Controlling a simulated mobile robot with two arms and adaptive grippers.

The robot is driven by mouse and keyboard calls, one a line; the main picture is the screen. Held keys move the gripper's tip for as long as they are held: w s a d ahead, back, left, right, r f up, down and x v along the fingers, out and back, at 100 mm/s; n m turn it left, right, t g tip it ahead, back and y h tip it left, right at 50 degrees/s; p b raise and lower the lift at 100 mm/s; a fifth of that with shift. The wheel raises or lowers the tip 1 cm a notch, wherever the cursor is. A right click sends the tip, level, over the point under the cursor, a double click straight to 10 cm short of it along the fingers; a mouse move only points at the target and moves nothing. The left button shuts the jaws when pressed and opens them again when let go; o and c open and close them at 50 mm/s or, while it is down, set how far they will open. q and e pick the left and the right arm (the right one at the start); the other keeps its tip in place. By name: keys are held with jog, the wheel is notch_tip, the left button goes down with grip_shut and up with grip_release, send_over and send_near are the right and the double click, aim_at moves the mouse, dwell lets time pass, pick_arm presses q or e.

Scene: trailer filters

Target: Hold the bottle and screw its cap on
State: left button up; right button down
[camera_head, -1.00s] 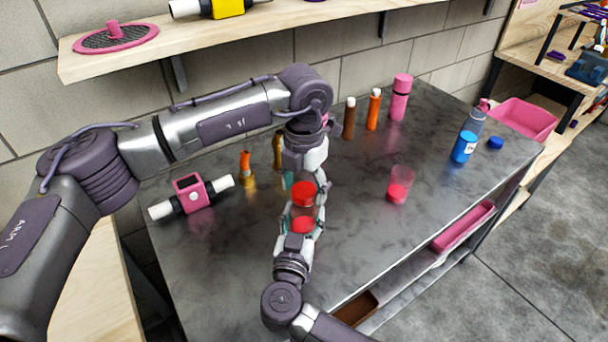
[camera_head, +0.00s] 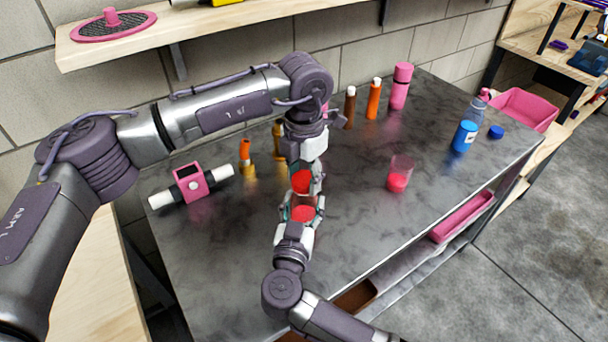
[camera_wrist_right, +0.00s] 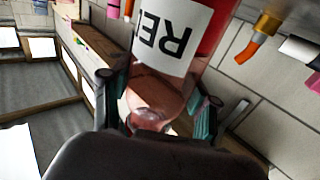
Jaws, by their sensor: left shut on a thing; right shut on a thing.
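My right gripper (camera_head: 302,211), reaching up from the bottom of the head view, is shut on the bottle (camera_head: 303,214). My left gripper (camera_head: 305,178) comes from above and is shut on the red cap (camera_head: 302,182), over the bottle. Whether cap and neck touch is hidden by the fingers.
On the dark table (camera_head: 360,245) are a pink device with white ends (camera_head: 190,184), an orange-and-gold item (camera_head: 246,157), brown (camera_head: 350,108), orange (camera_head: 373,100) and pink bottles (camera_head: 400,87), a pink glass (camera_head: 399,174), a blue bottle (camera_head: 465,136) and a blue cap (camera_head: 496,132).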

pick_arm(q)
jog(key=o, duration=1.4)
jog(key=shift+c, duration=0.2)
notch_tip(320, 180, up, 12)
pick_arm(e)
jog(key=shift+c, duration=1.1)
grip_release()
jog(key=shift+s, duration=0.1)
jog(key=s+a, duration=0.2)
jog(key=s, duration=0.9)
jog(key=shift+s+a, duration=0.15)
jog(key=shift+s, duration=0.15)
